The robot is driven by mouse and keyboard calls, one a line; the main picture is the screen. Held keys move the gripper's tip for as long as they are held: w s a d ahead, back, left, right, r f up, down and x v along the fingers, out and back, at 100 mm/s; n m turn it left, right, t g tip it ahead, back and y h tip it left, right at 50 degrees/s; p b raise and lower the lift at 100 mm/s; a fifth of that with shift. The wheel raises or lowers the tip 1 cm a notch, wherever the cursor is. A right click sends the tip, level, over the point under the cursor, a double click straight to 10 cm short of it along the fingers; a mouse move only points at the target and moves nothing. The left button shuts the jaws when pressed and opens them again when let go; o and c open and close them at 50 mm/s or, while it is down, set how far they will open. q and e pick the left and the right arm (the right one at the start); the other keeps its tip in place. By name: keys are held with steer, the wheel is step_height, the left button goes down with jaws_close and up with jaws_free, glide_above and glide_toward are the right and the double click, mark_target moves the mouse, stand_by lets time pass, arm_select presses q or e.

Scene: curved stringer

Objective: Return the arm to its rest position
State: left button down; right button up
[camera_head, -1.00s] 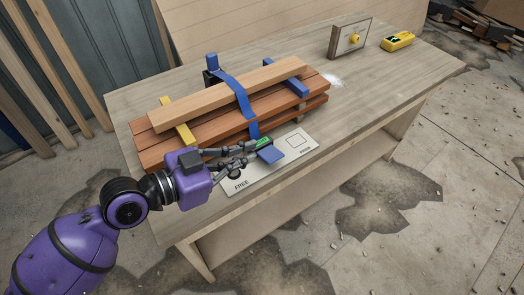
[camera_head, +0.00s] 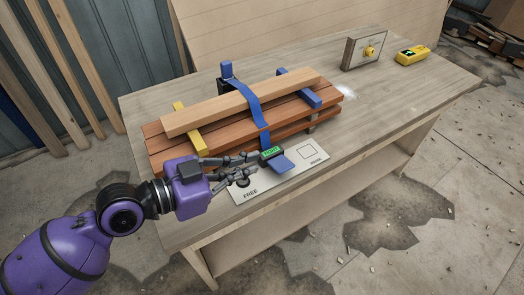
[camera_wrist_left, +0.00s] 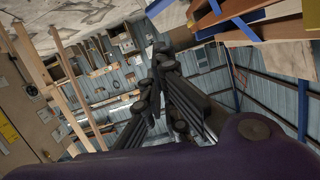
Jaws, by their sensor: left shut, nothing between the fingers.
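My left gripper (camera_head: 252,167) is at the front edge of the workbench, beside the plank stack, with its arm reaching in from the left. It also shows in the left wrist view (camera_wrist_left: 160,62), where its dark fingers come together with nothing between them. Its fingertips are just left of a small device with a green display (camera_head: 271,154) and a blue tab. In the head view I cannot tell whether the fingers touch the device. My right gripper is not in view.
The workbench (camera_head: 400,100) bears stacked reddish planks (camera_head: 250,122) under a lighter board (camera_head: 222,108), with a blue strap (camera_head: 255,104) and blue and yellow blocks. A plate marked FREE and PARK (camera_head: 308,168) lies in front. A knob panel (camera_head: 364,48) and yellow device (camera_head: 411,55) stand behind.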

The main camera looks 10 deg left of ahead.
arm_select(q)
steer(key=s+a+f+n+g+y, duration=0.2)
steer(key=s+a+f+n+y, duration=0.1)
steer(key=s+f, duration=0.6)
steer(key=s+a+f+n+g+y, duration=0.2)
steer(key=s+a+f+y, duration=0.15)
steer(key=s+f, duration=0.6)
steer(key=s+a+f+n+g+y, duration=0.2)
steer(key=s+a, duration=0.1)
steer(key=s, duration=0.5)
steer(key=s+a+f+n+g+y, duration=0.2)
steer(key=s+a+n+g, duration=0.15)
steer(key=s, duration=0.45)
steer(key=s+a+f+n+g+y, duration=0.1)
steer(key=s+a+f+g+y, duration=0.15)
steer(key=s, duration=0.55)
steer(key=w+d+r+t+h+p, duration=0.1)
steer(key=w+d+t+p, duration=0.2)
steer(key=w+t+p, duration=0.6)
steer(key=w+t, duration=0.2)
steer(key=w, duration=0.6)
steer(key=shift+w+d+r+h+p, duration=0.15)
steer(key=shift+w+h+p, duration=0.15)
steer(key=shift+w+p, duration=0.1)
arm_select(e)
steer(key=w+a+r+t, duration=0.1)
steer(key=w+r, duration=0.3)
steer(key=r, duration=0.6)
